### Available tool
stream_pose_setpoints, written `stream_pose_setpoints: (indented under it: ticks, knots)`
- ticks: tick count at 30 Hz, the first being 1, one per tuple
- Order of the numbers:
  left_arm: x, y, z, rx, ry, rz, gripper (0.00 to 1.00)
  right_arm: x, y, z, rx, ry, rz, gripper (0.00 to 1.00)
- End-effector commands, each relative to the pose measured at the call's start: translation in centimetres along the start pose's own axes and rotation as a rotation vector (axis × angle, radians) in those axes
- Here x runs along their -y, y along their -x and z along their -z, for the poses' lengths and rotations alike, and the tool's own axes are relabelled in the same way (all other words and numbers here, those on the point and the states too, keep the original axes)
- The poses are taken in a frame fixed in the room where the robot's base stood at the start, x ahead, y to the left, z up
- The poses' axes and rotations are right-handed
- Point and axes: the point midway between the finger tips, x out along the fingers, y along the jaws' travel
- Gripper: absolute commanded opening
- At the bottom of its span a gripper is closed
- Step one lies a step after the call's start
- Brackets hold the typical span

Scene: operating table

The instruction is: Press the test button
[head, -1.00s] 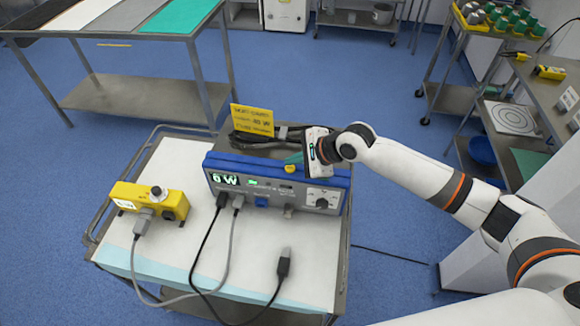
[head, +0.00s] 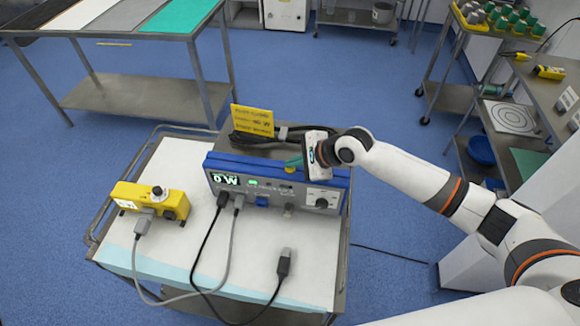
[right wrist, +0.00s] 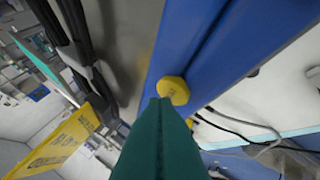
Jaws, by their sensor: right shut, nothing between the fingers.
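A blue-and-grey unit (head: 275,190) stands on the cart, its display (head: 225,180) showing what looks like "0 W". In the right wrist view a yellow faceted button (right wrist: 173,90) sits on the unit's blue edge. My right gripper (head: 293,162) is over the top front edge of the unit. Its green fingers (right wrist: 160,103) are shut with nothing between them. Their tips overlap the lower left side of the button in the wrist view; I cannot tell whether they touch it. My left gripper is not in view.
A yellow box (head: 150,200) with a knob stands left of the unit on the cart (head: 180,160). Cables run over the cart's front, and one grey-black plug (head: 284,262) lies loose. A yellow card (head: 252,120) and coiled black cables are behind the unit's front edge.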

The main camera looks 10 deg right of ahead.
Motion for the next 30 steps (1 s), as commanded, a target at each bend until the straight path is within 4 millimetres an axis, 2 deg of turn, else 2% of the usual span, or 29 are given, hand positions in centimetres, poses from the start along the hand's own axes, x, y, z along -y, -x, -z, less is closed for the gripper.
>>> stream_pose_setpoints:
  ticks: [30]
  knots:
    - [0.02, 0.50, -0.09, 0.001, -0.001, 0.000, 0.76, 0.37, -0.42, -0.32, 0.001, -0.001, 0.002, 0.00]
